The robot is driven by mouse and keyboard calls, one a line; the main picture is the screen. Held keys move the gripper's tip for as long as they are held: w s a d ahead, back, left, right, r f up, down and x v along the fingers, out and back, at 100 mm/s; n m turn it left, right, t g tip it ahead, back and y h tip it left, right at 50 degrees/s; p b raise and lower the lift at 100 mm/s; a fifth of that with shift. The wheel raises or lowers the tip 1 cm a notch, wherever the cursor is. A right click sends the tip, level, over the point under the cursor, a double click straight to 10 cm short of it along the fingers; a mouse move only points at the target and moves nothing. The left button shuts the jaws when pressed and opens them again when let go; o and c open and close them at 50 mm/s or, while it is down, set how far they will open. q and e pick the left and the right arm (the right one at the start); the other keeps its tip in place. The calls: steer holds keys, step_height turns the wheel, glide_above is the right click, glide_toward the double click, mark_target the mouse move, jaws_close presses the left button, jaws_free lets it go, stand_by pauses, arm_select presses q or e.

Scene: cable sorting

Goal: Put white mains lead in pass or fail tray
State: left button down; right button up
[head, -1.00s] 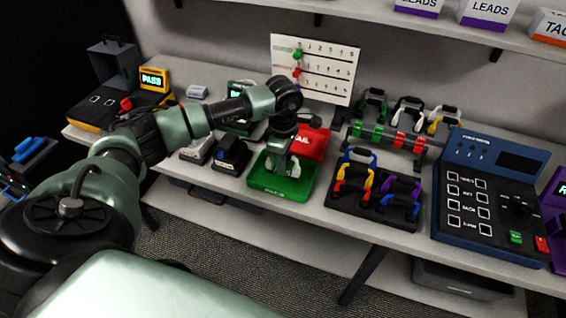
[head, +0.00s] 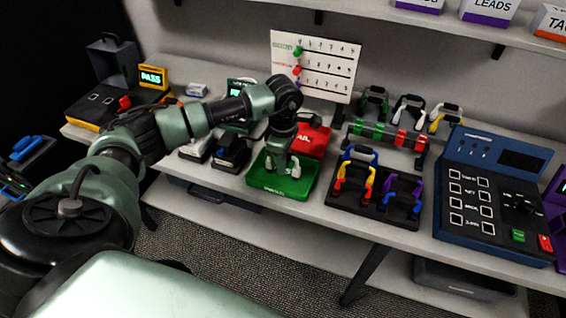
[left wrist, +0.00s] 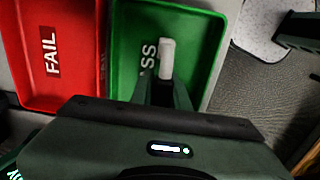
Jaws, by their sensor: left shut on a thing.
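The white mains lead (left wrist: 167,56) sits between the fingers of my left gripper (left wrist: 165,86) in the left wrist view, over the green pass tray (left wrist: 203,38). In the head view my left gripper (head: 277,165) points down into the pass tray (head: 286,190), and a small white part of the lead (head: 295,168) shows beside it. The gripper is shut on the lead. Its fingers and wrist hide much of the lead, and I cannot tell whether it touches the tray floor. The red fail tray (head: 316,137) is just behind the pass tray; it also shows at left in the wrist view (left wrist: 82,82). My right gripper is out of view.
A black holder with colored leads (head: 352,205) stands right of the trays, with a blue tester (head: 484,225) beyond it. Behind are a rack of leads (head: 389,137) and a white tally board (head: 328,72). Dark devices (head: 231,152) stand left of the pass tray.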

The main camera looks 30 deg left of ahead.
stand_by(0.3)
arm_select(q)
steer(key=c, duration=0.7)
jaws_free()
steer(key=shift+r+p, duration=2.3)
steer(key=shift+r, duration=1.75)
steer(key=shift+s+f, duration=0.1)
